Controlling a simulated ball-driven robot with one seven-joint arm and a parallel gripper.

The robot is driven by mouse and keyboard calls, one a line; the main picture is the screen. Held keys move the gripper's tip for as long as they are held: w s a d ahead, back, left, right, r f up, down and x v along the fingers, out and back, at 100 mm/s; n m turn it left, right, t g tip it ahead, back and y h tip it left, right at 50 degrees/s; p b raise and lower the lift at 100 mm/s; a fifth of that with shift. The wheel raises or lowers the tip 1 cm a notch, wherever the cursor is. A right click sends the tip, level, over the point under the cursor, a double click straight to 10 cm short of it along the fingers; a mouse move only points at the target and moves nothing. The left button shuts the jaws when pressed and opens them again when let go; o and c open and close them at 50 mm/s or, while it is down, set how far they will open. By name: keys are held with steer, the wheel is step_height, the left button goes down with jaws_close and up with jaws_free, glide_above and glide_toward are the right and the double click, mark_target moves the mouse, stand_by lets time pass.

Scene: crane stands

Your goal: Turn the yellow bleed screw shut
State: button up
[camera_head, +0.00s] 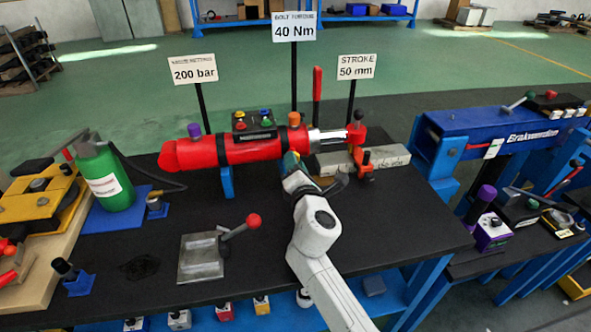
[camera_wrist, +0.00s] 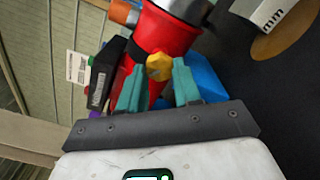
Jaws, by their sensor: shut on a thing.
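The yellow bleed screw (camera_wrist: 159,66) shows in the wrist view as a small faceted head on the side of the red cylinder (camera_wrist: 168,32). My gripper (camera_wrist: 160,75) has its two teal fingers on either side of the screw and is shut on it. In the head view the red cylinder (camera_head: 245,149) lies across the bench on blue supports. My gripper (camera_head: 293,162) reaches up to the near side of its right end. My gripper largely hides the screw there.
Sign posts stand behind the cylinder, including a 40 Nm sign (camera_head: 294,27). A green bottle (camera_head: 105,180) stands at left. A metal plate with a red-knobbed lever (camera_head: 215,248) lies on the front of the black bench (camera_head: 330,255). A blue press frame (camera_head: 480,135) is at right.

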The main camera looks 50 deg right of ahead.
steer(key=shift+m+b, duration=2.7)
steer(key=shift+m, duration=2.3)
steer(key=o, duration=1.1)
steer(key=shift+c, duration=0.2)
steer(key=v, duration=1.1)
steer(key=shift+b, duration=0.35)
